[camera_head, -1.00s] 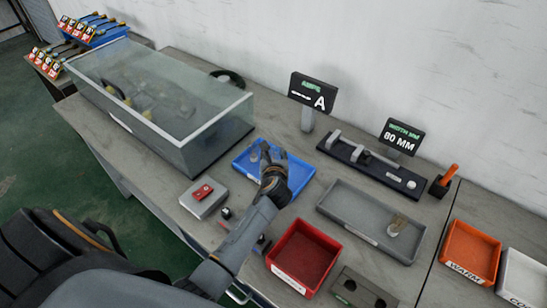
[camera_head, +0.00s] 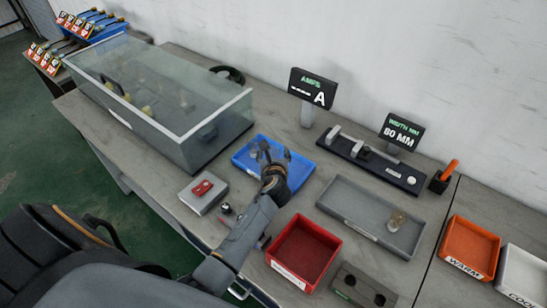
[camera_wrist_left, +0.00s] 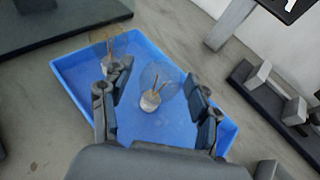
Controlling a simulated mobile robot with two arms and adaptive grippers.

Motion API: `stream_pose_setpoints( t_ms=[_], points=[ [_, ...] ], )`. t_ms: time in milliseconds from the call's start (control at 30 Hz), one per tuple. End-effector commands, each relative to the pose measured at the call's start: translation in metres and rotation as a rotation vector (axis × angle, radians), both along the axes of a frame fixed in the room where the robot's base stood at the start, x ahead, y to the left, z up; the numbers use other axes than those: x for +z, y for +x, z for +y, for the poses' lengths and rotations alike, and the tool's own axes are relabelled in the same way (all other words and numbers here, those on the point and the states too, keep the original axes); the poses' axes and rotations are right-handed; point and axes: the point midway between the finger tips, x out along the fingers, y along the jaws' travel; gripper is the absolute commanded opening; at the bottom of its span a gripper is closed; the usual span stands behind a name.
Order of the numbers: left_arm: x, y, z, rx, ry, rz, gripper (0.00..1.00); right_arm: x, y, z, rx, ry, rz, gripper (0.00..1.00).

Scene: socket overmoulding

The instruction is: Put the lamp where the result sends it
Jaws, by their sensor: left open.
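My left gripper (camera_head: 274,157) is open over the blue tray (camera_head: 298,182). In the left wrist view its fingers (camera_wrist_left: 155,92) straddle a clear glass lamp (camera_wrist_left: 152,100) with a pale base, and I cannot tell whether they touch it. A second clear lamp (camera_wrist_left: 114,66) with thin wires lies in the blue tray, partly behind the left finger. Another lamp (camera_head: 397,219), with a brownish bulb, lies in the right part of the grey tray (camera_head: 345,200). The displays read "A" (camera_head: 313,88) and "80 MM" (camera_head: 403,132). My right gripper is not in view.
An orange bin (camera_head: 466,268) marked WARM and a white bin (camera_head: 518,290) marked COOL stand at right. A red bin (camera_head: 303,255) stands front centre. A glass-walled case (camera_head: 170,95) fills the left. A slide gauge (camera_head: 372,160) lies behind the grey tray.

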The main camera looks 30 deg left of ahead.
Motion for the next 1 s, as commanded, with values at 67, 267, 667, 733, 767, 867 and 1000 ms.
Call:
stream_pose_setpoints(
  t_ms=[67,267,667,733,767,867,1000],
  points=[
    [0.003,-0.007,-0.004,-0.001,0.0,0.0,0.61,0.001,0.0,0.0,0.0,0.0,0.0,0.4],
    [0.018,-0.038,-0.022,-0.002,0.0,0.0,0.61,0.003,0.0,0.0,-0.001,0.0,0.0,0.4],
    [0.044,-0.091,-0.054,0.0,0.0,0.0,0.61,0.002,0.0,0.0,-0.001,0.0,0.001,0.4],
    [0.045,-0.094,-0.056,-0.001,0.0,0.0,0.61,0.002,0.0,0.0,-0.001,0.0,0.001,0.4],
    [0.046,-0.095,-0.056,0.0,0.0,0.0,0.61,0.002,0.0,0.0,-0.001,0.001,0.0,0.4],
    [0.046,-0.096,-0.056,0.0,0.0,0.0,0.61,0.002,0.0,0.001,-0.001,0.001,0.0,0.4],
    [0.046,-0.096,-0.056,0.001,0.0,0.0,0.61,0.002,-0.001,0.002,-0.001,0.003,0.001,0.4]
  ],
)
